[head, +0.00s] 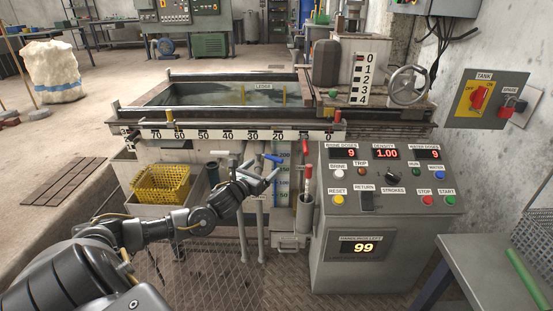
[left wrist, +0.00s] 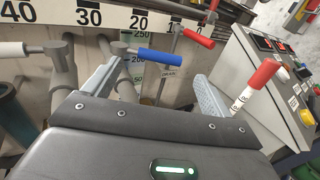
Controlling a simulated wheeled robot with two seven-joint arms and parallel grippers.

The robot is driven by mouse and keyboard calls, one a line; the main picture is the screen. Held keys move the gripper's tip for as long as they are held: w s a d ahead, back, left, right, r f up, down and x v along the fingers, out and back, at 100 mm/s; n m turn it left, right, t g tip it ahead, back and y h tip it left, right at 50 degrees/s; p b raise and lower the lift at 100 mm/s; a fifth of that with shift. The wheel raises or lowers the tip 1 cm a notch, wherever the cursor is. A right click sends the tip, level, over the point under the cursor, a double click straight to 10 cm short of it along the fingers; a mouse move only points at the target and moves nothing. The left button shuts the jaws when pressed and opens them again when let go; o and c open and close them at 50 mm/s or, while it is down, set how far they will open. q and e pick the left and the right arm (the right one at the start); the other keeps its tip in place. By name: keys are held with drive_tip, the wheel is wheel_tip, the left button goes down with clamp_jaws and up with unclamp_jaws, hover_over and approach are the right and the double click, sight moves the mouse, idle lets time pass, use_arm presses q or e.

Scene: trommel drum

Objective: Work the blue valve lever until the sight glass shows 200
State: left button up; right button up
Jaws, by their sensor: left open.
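The blue valve lever (head: 273,158) has its grip on the front of the trough, and it also shows in the left wrist view (left wrist: 160,55). My left gripper (head: 264,180) is open in front of and just below the blue grip. In the left wrist view the grip lies across the gap between the fingertips (left wrist: 158,72), not clasped; I cannot tell whether a finger touches it. My right gripper is not in view.
A white lever (head: 219,153) stands left of the blue one. A red-handled lever (left wrist: 198,38) is close on the right. A red-and-white stick (left wrist: 258,80) stands in a grey cylinder (head: 305,215). The control console (head: 388,210) bounds the right side. A yellow basket (head: 160,184) is at left.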

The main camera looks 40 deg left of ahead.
sight(273, 159)
use_arm(q)
drive_tip(key=w+b, duration=0.1)
drive_tip(key=w, duration=0.2)
drive_tip(key=w+b, duration=0.1)
drive_tip(key=w, duration=0.2)
drive_tip(key=w+a+b, duration=0.1)
drive_tip(key=w, duration=0.2)
drive_tip(key=shift+w+a+f, duration=0.1)
drive_tip(key=shift+w, duration=0.2)
drive_tip(key=c, duration=1.4)
